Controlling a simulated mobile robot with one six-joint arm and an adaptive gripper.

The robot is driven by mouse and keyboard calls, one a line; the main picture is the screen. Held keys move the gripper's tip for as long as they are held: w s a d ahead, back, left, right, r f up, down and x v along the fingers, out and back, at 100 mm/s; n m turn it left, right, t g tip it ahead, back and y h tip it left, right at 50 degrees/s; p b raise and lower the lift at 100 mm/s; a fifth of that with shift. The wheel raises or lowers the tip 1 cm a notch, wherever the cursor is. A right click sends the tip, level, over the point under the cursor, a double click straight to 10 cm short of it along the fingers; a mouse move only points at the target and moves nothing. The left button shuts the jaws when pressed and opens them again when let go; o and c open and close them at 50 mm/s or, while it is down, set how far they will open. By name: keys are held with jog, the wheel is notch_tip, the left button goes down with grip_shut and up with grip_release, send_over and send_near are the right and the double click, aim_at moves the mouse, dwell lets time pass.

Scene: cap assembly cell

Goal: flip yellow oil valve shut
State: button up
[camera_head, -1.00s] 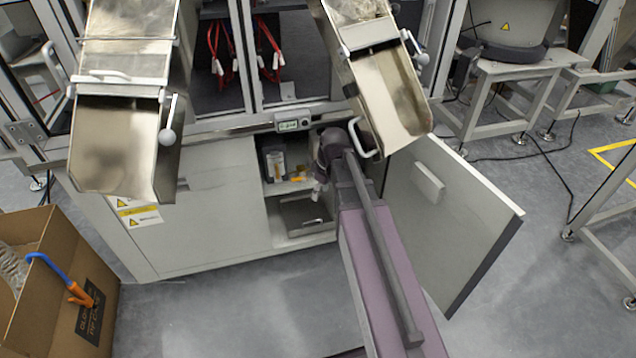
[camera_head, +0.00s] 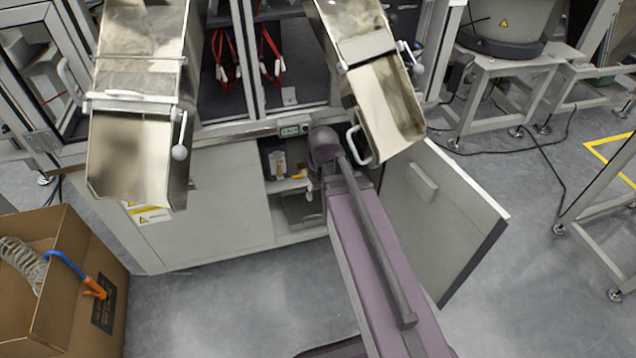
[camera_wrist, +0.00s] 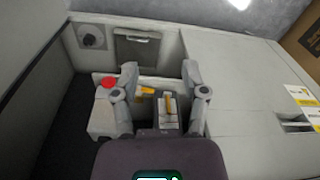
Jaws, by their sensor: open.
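The yellow valve (camera_wrist: 146,90) shows in the wrist view inside the open cabinet, between my two fingers in the picture and close to the white box. It looks like a small yellow handle; its exact angle is hard to tell. In the head view a small yellow-orange part (camera_head: 299,174) shows at the shelf, left of my arm. My gripper (camera_wrist: 160,70) is open and empty, its fingers spread at the cabinet opening. I cannot tell whether a finger touches the valve. In the head view my gripper is mostly hidden by my wrist.
The cabinet door (camera_head: 440,215) stands open to the right of my arm. A white box with a yellow label (camera_wrist: 167,112) and a red round part (camera_wrist: 108,82) are close to the fingers. Metal chutes (camera_head: 140,130) (camera_head: 385,100) hang above. A cardboard box (camera_head: 60,300) stands at left.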

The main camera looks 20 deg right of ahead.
jog(key=shift+s+a+r+m+p, duration=0.1)
jog(key=shift+s+r+m+p, duration=0.1)
jog(key=shift+r+p, duration=0.25)
jog(key=shift+s+a+r+m+p, duration=0.1)
jog(key=shift+s+r+p, duration=0.15)
jog(key=shift+r, duration=0.3)
jog(key=s, duration=0.1)
jog(key=s+m, duration=0.1)
jog(key=s, duration=0.1)
jog(key=shift+s+a+m+g+h, duration=0.25)
jog(key=shift+s+m+g+h, duration=0.05)
jog(key=shift+s+m, duration=0.1)
jog(key=shift+s, duration=0.1)
